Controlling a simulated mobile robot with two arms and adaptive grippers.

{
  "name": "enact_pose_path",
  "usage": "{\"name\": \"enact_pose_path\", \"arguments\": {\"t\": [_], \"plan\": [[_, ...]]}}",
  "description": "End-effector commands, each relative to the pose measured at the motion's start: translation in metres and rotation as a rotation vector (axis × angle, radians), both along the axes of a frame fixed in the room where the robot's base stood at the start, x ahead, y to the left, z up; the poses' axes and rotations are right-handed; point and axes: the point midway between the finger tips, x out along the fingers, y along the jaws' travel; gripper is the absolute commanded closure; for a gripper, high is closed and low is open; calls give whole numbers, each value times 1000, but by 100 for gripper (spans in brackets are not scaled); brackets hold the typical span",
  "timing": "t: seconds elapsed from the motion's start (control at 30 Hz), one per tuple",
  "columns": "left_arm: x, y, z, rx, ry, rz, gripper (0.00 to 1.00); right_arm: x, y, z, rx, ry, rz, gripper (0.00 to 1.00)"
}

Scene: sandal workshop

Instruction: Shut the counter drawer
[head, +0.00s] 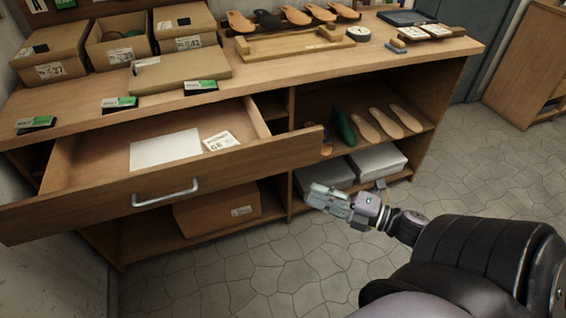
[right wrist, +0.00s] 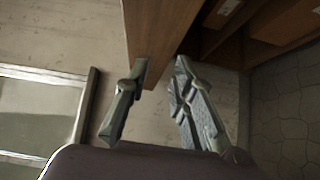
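The counter drawer (head: 290,150) is pulled well out of the counter (head: 440,55). Its wooden front carries a silver bar handle (head: 165,193). A white sheet (head: 165,149) and a small printed card (head: 220,141) lie inside. My right gripper (head: 318,196) is to the right of the handle, below and beyond the right end of the drawer front, apart from the handle. In the right wrist view my right gripper (right wrist: 160,75) has its fingers spread with nothing held; a wooden panel, seemingly the drawer front (right wrist: 160,35), shows just past the fingertips. My left gripper is not in view.
Boxes (head: 50,55), a flat box (head: 180,70), shoe soles and a wooden frame (head: 293,43) stand on the counter top. Lower shelves hold a brown box (head: 218,205), grey boxes (head: 378,160) and sandal forms (head: 345,127). The stone floor (head: 480,180) at right is clear.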

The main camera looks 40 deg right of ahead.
Motion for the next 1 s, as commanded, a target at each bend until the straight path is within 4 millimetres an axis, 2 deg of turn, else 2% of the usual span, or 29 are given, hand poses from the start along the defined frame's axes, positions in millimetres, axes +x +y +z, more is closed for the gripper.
{"name": "enact_pose_path", "arguments": {"t": [0.17,0.3,0.63,0.8,1.0], "plan": [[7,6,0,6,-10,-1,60,7,11,11,-28,-30,37,91],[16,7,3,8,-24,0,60,28,21,12,-25,-32,35,100],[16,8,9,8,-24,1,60,91,52,12,-25,-29,31,100],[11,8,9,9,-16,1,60,115,43,10,-24,-27,30,100],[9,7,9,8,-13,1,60,126,40,9,-22,-25,31,100]]}}
